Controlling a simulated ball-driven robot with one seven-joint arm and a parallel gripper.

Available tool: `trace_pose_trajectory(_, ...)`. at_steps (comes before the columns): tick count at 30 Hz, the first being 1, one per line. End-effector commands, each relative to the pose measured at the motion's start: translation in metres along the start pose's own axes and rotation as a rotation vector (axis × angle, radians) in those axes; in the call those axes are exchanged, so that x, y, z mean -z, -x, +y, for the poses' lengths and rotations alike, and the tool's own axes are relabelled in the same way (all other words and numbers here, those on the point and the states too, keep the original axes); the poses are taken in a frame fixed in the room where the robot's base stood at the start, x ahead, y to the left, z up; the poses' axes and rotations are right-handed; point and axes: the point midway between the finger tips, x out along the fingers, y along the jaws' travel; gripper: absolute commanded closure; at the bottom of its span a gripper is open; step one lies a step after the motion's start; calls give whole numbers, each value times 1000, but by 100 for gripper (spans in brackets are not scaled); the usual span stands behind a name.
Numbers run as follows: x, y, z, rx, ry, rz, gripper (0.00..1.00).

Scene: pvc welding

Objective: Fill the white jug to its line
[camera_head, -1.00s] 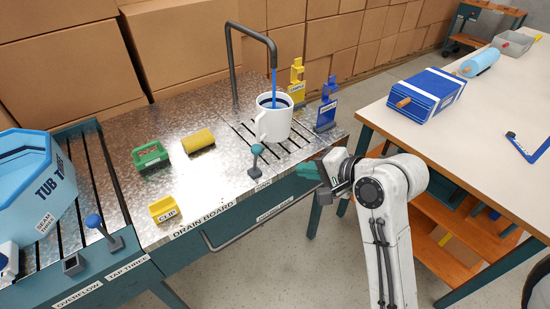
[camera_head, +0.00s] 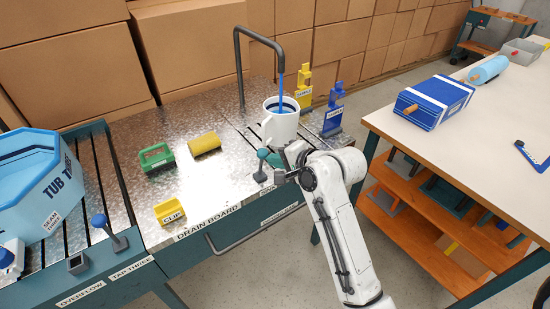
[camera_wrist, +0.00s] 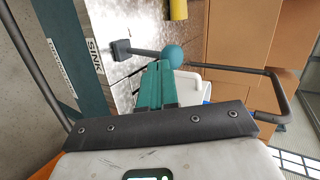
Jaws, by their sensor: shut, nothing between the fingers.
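The white jug (camera_head: 281,124) stands upright on the slatted sink grate under the bent spout (camera_head: 281,62). A blue stream falls from the spout into it, and blue liquid shows inside near the rim. No fill line can be made out. The sink lever (camera_head: 263,154), with a teal ball on top, stands in front of the jug. My gripper (camera_head: 272,160) is shut and empty, its teal fingers right beside the lever ball. In the wrist view the fingers (camera_wrist: 155,86) point at the ball (camera_wrist: 173,54); whether they touch is unclear. The jug (camera_wrist: 189,86) is partly hidden behind them.
A yellow clip (camera_head: 169,212), a green brush-like block (camera_head: 156,157) and a yellow roll (camera_head: 204,143) lie on the drain board (camera_head: 225,185). A blue tub (camera_head: 35,180) is at left.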

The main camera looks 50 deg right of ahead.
Motion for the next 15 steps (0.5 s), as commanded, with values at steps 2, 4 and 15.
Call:
trace_pose_trajectory(2, 0, -3, -2, 0, 0, 0, 100)
trace_pose_trajectory(4, 0, -5, -3, 0, 0, 0, 100)
trace_pose_trajectory(15, 0, -4, -5, -4, 0, -1, 100)
